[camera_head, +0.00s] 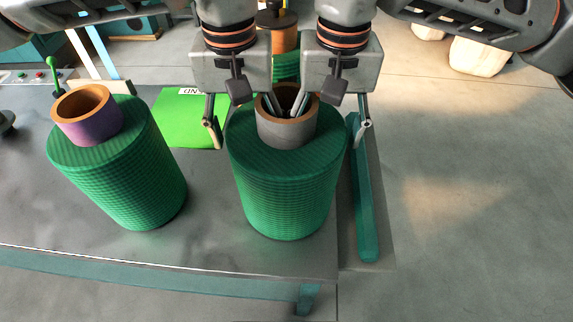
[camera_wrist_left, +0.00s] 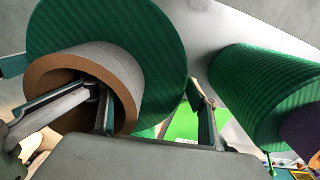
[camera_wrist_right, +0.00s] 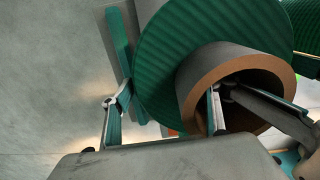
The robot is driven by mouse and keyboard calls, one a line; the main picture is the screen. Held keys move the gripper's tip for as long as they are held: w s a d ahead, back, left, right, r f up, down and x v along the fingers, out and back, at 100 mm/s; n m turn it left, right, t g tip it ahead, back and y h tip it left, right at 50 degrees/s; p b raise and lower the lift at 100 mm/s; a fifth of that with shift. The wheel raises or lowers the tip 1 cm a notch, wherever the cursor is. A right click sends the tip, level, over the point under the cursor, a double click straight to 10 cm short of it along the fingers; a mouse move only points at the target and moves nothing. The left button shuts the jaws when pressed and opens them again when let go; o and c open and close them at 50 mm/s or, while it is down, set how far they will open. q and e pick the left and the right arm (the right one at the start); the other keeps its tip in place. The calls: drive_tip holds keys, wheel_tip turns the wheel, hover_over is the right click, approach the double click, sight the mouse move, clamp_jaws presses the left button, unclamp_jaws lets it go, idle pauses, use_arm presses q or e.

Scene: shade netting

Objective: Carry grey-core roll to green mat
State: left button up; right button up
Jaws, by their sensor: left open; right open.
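The grey-core roll (camera_head: 282,200) of green netting stands upright near the table's right end, its grey core (camera_head: 287,134) sticking up from the top. My left gripper (camera_head: 242,128) and right gripper (camera_head: 332,128) are over it from opposite sides. Both are open, each with one finger inside the core's mouth and the other outside. The wrist views show this at the core in the left wrist view (camera_wrist_left: 118,72) and in the right wrist view (camera_wrist_right: 205,75). The green mat (camera_head: 190,130) lies behind and left of the roll, its label partly covered by my left gripper.
A purple-core roll (camera_head: 125,180) stands to the left on the table (camera_head: 215,235). Another roll with an orange core (camera_head: 287,42) stands behind my grippers. A teal bar (camera_head: 364,200) runs along the right edge. Open floor (camera_head: 470,200) lies to the right.

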use_arm(q)
drive_tip(key=shift+f, duration=0.7)
use_arm(e)
drive_tip(key=shift+f, duration=0.7)
use_arm(q)
drive_tip(key=shift+c, duration=0.4)
use_arm(e)
drive_tip(key=shift+c, duration=0.4)
use_arm(q)
clamp_jaws()
use_arm(e)
clamp_jaws()
